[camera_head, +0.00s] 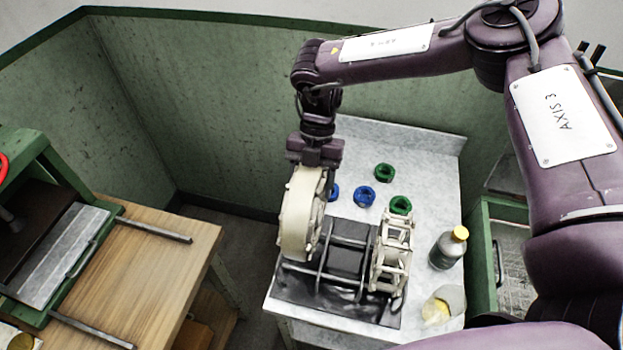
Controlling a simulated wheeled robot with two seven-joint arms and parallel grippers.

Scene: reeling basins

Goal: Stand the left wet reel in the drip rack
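A large cream reel (298,222) stands upright at the left end of the dark drip rack (345,262), its lower edge overlapping the rack's left side. I cannot tell whether it rests on the rack or hangs just above it. My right gripper (318,170) comes from above, with its fingers at the reel's top rim, and looks shut on it. The fingertips are partly hidden by the reel. A second pale, open-framed reel (392,255) stands upright at the rack's right end. The rack's middle bars are empty. My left gripper is not in view.
The rack stands on a pale marbled table (435,165). Behind it lie green rings (384,173) and blue rings (365,197). A yellow-capped bottle (448,248) and a pale yellowish item (443,306) are at the right. A wooden bench (165,262) stands left, across a gap.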

